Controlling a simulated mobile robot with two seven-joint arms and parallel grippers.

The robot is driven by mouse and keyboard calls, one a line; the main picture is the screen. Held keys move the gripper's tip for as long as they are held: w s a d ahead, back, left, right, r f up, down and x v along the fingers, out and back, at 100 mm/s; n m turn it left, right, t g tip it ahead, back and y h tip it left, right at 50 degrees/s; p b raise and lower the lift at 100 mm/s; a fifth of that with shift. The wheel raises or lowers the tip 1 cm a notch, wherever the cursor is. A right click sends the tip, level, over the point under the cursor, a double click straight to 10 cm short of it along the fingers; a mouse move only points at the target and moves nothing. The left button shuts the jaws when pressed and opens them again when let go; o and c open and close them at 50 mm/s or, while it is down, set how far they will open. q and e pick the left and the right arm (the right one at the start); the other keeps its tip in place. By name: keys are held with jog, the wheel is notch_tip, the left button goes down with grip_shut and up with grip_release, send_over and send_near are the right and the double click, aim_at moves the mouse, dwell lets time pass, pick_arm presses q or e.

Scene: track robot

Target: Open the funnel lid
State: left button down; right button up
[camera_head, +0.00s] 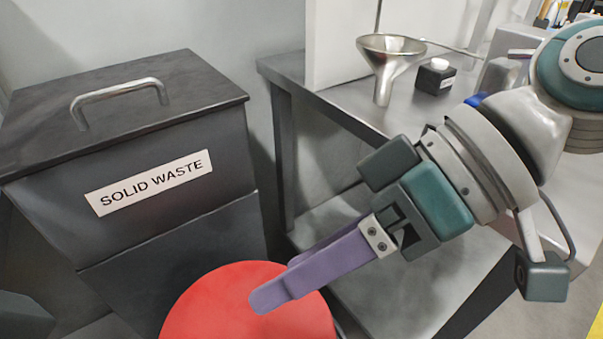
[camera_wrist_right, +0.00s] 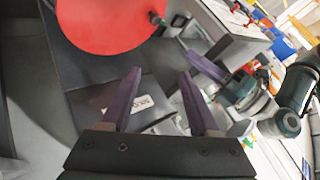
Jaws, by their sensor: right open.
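A large red round disc (camera_head: 215,300), which looks like the lid, shows at the bottom of the head view, cut off by the frame edge. It also shows at the top of the right wrist view (camera_wrist_right: 105,20). I cannot see its hinge or handle clearly. My right gripper (camera_head: 278,284) reaches down-left with its purple fingers in front of the disc's right part. In the right wrist view my right gripper (camera_wrist_right: 160,75) is open with nothing between its fingers, and the disc lies beyond the tips. Another purple-fingered gripper (camera_wrist_right: 205,67), apparently my left, shows there; its opening is unclear.
A dark bin (camera_head: 170,150) labelled SOLID WASTE, with a handled lid, stands left. My right arm passes in front of the table.

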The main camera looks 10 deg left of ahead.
jog(key=shift+v, duration=0.9)
